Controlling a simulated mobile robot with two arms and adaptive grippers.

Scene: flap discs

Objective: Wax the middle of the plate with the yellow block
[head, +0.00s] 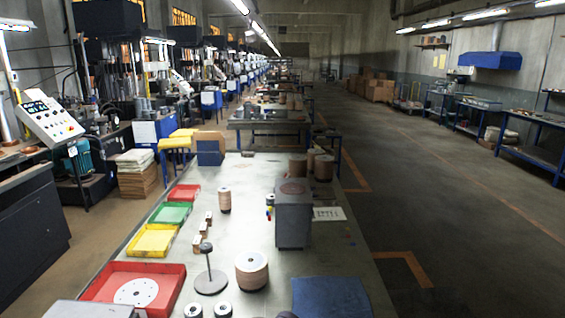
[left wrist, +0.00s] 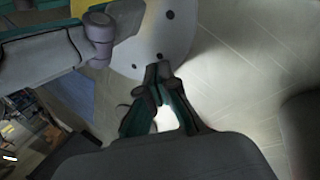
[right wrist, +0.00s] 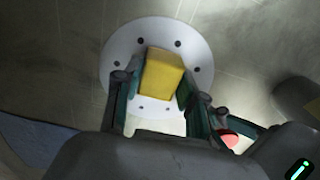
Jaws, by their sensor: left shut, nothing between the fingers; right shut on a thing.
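In the right wrist view, my right gripper (right wrist: 155,85) is shut on the yellow block (right wrist: 163,73). The block stands over the middle of a white round plate (right wrist: 118,48) with small dark holes around its edge, hiding its centre. I cannot tell whether block and plate touch. In the left wrist view, my left gripper (left wrist: 158,72) is shut and empty, its tips in front of the plate (left wrist: 165,35). A bit of the yellow block (left wrist: 82,5) shows at the top left there. Neither gripper shows in the head view.
In the head view, a red tray (head: 176,290) at the bench's front left holds a white holed disc. Yellow (head: 131,244) and green (head: 152,215) trays lie behind it. A disc stack (head: 251,270), a grey box (head: 293,218) and a blue mat (head: 330,297) stand or lie to the right.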

